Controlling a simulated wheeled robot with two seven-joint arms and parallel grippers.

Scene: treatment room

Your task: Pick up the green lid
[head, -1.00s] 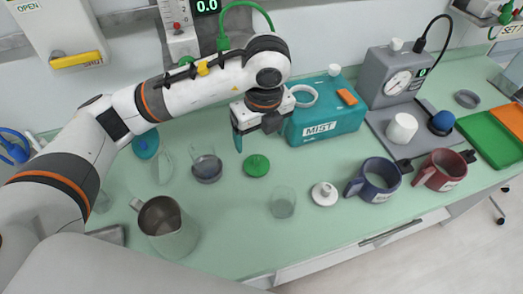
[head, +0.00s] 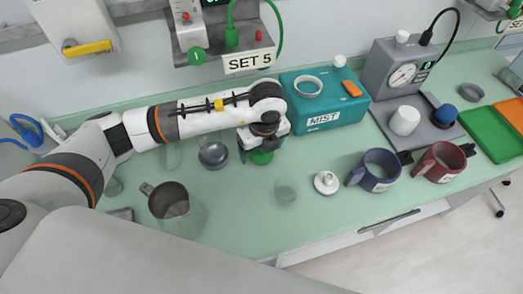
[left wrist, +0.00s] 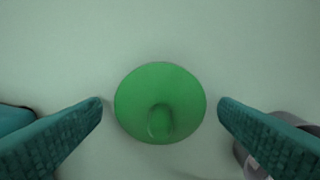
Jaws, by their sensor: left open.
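The green lid (head: 261,157) lies on the pale green counter, partly hidden under my left gripper in the head view. In the left wrist view the round lid (left wrist: 160,90) with its small knob sits centred between the two teal fingers. My left gripper (head: 257,150) points down over the lid. In the left wrist view its fingers (left wrist: 160,108) are apart, one on each side of the lid, with a gap to it on both sides. My right gripper is not in view.
A teal MIST box (head: 322,122) stands behind and right of the gripper. A metal cup (head: 213,155) is to its left, a metal jug (head: 170,200) nearer. A clear glass (head: 286,190), a white lid (head: 326,183), a blue mug (head: 375,172) and a red mug (head: 442,163) stand rightward.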

